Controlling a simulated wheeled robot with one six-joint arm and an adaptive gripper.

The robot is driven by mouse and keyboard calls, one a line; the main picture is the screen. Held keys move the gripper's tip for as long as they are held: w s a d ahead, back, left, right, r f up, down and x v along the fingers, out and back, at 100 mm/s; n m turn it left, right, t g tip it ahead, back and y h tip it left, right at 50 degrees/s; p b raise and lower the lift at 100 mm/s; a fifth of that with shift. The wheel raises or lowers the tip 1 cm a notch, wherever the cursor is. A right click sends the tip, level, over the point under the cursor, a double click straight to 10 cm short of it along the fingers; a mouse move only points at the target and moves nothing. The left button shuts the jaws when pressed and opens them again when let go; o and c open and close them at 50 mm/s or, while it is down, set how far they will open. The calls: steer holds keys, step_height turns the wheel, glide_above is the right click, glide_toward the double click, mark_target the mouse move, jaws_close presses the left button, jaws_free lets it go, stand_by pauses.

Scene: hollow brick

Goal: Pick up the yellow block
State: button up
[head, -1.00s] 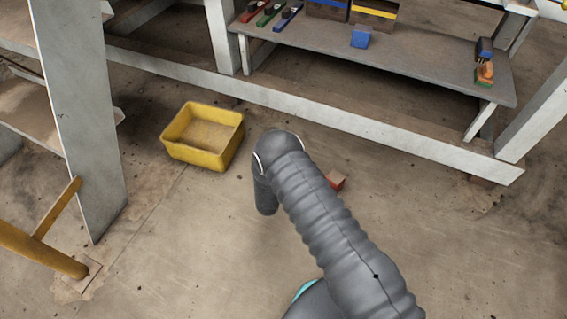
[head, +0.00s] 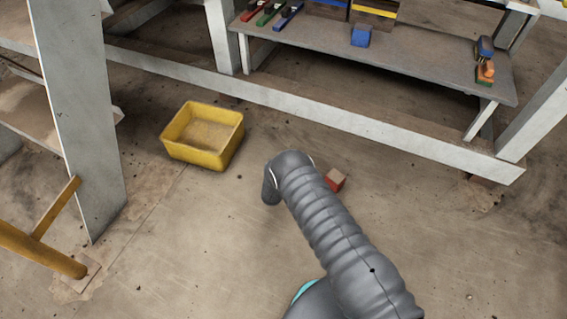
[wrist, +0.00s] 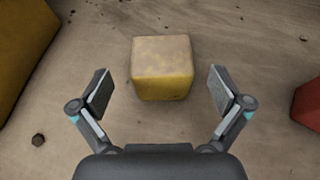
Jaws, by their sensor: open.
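The yellow block (wrist: 162,70) sits on the floor in the wrist view, dusty on top, a little ahead of my gripper and centred between its fingers. My gripper (wrist: 160,95) is open and empty, with one finger to the left of the block and one to the right, a gap on each side. In the head view my arm hides the yellow block and my gripper.
A yellow bin (head: 203,145) stands on the floor left of my arm. A red block (head: 335,180) lies just right of my arm; it also shows in the wrist view (wrist: 307,103). A low shelf (head: 420,75) holds a blue block (head: 361,36). A white post (head: 80,120) stands at left.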

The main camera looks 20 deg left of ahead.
steer(key=shift+x, duration=2.3)
steer(key=shift+d, duration=0.15)
steer(key=c, duration=1.3)
steer(key=shift+r, duration=0.1)
steer(key=shift+c, duration=0.2)
